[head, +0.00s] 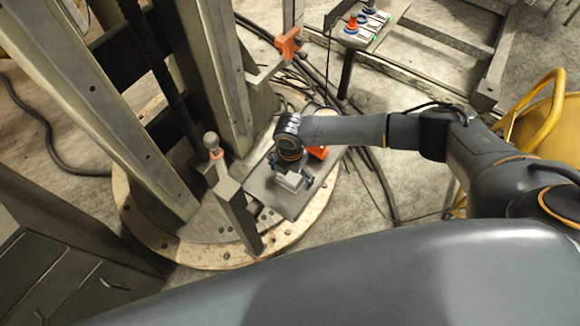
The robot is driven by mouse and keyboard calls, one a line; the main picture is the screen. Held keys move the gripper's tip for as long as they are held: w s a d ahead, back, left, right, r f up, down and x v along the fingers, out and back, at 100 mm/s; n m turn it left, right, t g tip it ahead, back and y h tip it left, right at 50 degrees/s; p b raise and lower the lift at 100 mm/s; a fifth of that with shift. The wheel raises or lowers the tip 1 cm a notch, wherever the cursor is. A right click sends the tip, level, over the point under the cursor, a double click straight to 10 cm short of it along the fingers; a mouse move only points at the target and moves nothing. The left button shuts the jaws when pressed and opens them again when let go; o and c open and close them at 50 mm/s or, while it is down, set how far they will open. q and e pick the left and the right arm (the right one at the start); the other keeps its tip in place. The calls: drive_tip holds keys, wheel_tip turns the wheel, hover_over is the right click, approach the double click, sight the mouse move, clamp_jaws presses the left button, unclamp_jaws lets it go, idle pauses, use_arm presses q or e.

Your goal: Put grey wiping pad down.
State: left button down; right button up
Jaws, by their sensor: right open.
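My right gripper (293,187) hangs pointing down over a small grey plate (289,206) beside the column. Its fingers are apart. A small light grey block (291,181), which looks like the wiping pad, shows between or just below the fingers. I cannot tell whether it touches the plate or the fingers. The gripper body hides part of it. My left gripper is not in view.
An orange object (318,152) lies at the plate's far edge, partly behind my right wrist. Cables (378,185) run across the floor to the right.

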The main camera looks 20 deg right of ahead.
sight(289, 174)
wheel_tip(289, 174, up, 14)
drive_tip(key=b, duration=0.1)
drive_tip(key=shift+w+a+b, duration=0.15)
drive_tip(key=shift+a+b, duration=0.1)
drive_tip(key=shift+b, duration=0.15)
drive_tip(key=shift+f, duration=0.15)
